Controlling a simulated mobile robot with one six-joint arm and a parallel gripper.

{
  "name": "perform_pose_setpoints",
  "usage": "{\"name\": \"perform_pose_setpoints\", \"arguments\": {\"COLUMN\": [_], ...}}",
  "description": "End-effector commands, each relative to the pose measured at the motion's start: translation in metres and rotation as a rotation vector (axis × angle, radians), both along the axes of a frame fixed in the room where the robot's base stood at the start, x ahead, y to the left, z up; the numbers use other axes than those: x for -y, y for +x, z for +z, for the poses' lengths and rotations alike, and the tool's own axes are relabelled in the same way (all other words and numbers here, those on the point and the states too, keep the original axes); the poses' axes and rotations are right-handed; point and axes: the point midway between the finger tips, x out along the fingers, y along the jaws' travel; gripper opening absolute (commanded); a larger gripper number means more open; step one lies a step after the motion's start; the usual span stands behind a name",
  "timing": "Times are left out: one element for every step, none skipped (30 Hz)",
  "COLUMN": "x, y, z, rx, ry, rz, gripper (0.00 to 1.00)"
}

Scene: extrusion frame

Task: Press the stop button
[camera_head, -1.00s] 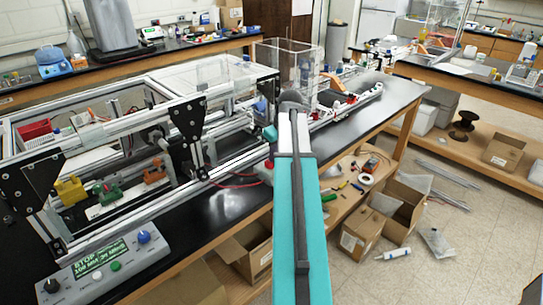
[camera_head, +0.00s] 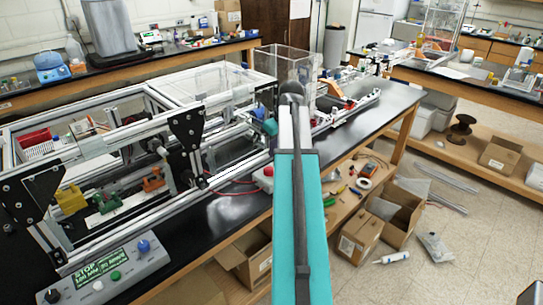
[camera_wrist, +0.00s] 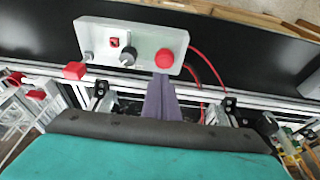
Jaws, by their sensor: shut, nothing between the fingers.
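A red round button (camera_wrist: 165,59) sits at the right end of a white control box in the wrist view. The box (camera_wrist: 95,34) also carries a black knob (camera_wrist: 127,59) and a small red switch (camera_wrist: 114,41). My gripper (camera_wrist: 160,80) is shut and empty, with its fingertips just below the red button in the picture. I cannot tell whether they touch it. In the head view the red button (camera_head: 267,171) shows at the left edge of my arm, which hides most of its box. My gripper's fingers are hidden there.
A grey console (camera_head: 120,280) with a green display reading STOP, a green button and knobs stands at lower left. The aluminium extrusion frame (camera_head: 130,215) fills the bench's left side. Red wires (camera_wrist: 205,65) run beside the box. Open cartons (camera_head: 395,210) lie right of the bench.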

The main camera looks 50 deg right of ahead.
Motion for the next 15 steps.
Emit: {"name": "perform_pose_setpoints", "arguments": {"x": [0.001, 0.001, 0.0, 0.0, 0.0, 0.0, -0.001, -0.001, -0.001, -0.001, -0.001, -0.001, -0.001, -0.002, -0.002], "y": [-0.001, -0.002, -0.003, -0.003, -0.004, -0.005, -0.006, -0.007, -0.008, -0.009, -0.01, -0.011, -0.012, -0.013, -0.014], "z": [0.005, 0.008, 0.012, 0.015, 0.018, 0.023, 0.026, 0.029, 0.033, 0.036, 0.04, 0.044, 0.047, 0.05, 0.054], "rx": [0.002, 0.003, 0.002, 0.002, 0.002, 0.003, 0.003, 0.003, 0.002, 0.003, 0.004, 0.003, 0.002, 0.003, 0.003], "ry": [-0.002, -0.002, -0.002, -0.001, -0.001, -0.002, -0.003, -0.002, -0.002, -0.003, -0.003, -0.003, -0.002, -0.002, -0.003], "rz": [-0.001, -0.001, 0.0, 0.001, 0.001, 0.0, 0.001, 0.002, 0.002, 0.001, 0.001, 0.002, 0.003, 0.003, 0.002], "gripper": [0.0, 0.0, 0.0, 0.0, 0.0, 0.0, 0.0, 0.0, 0.0, 0.0, 0.0, 0.0, 0.0, 0.0, 0.0]}}
